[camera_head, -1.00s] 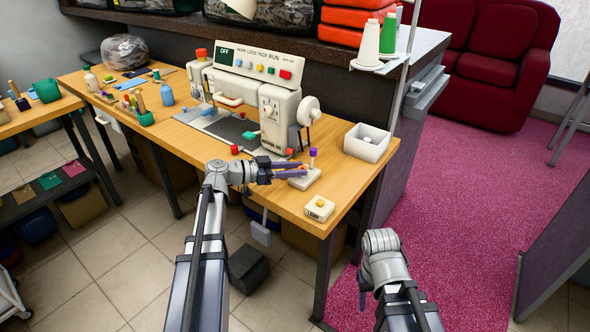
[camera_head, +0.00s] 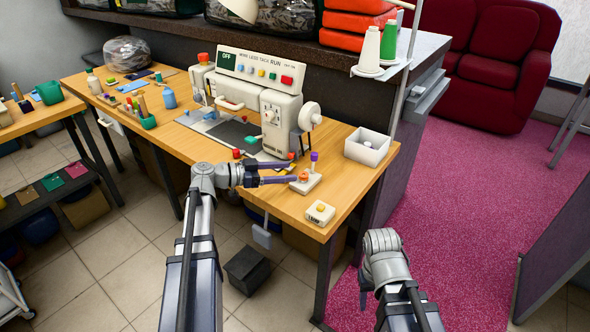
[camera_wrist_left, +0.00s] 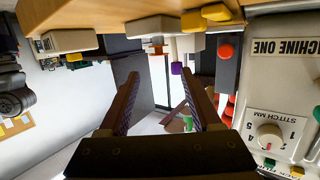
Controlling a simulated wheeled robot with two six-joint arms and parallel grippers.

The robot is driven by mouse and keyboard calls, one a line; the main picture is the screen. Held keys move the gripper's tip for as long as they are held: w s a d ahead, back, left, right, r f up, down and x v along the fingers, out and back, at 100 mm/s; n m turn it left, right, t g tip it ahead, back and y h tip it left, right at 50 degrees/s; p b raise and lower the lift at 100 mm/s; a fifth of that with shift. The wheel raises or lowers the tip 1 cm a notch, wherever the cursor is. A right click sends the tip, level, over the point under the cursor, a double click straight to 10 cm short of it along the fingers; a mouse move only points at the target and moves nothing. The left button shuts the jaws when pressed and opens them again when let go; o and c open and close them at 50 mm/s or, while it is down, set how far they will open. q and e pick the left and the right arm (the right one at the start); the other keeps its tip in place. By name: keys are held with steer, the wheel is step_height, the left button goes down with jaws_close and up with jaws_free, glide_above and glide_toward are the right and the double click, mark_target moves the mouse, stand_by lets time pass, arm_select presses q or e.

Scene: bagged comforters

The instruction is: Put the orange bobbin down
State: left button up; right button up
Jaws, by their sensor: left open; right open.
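The orange bobbin (camera_head: 304,177) sits on a small white stand (camera_head: 308,185) near the front edge of the wooden table. A purple-topped peg (camera_head: 314,158) stands on the same stand. My left gripper (camera_head: 296,172) is open and empty, its fingertips just left of the bobbin and apart from it. In the left wrist view, which is upside down, the open fingers (camera_wrist_left: 166,92) frame the purple top (camera_wrist_left: 176,68), and a small orange piece (camera_wrist_left: 157,50) shows at the stand (camera_wrist_left: 153,27). My right gripper (camera_head: 366,290) hangs low, right of the table; its fingers barely show.
The sewing machine (camera_head: 262,95) stands behind my left gripper. A white open box (camera_head: 367,146) is at the table's right end, and a small white box with a yellow button (camera_head: 320,213) is at the front corner.

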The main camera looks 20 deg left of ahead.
arm_select(q)
steer(key=p+v, duration=0.1)
steer(key=v, duration=0.7)
arm_select(e)
steer(key=shift+r, duration=0.8)
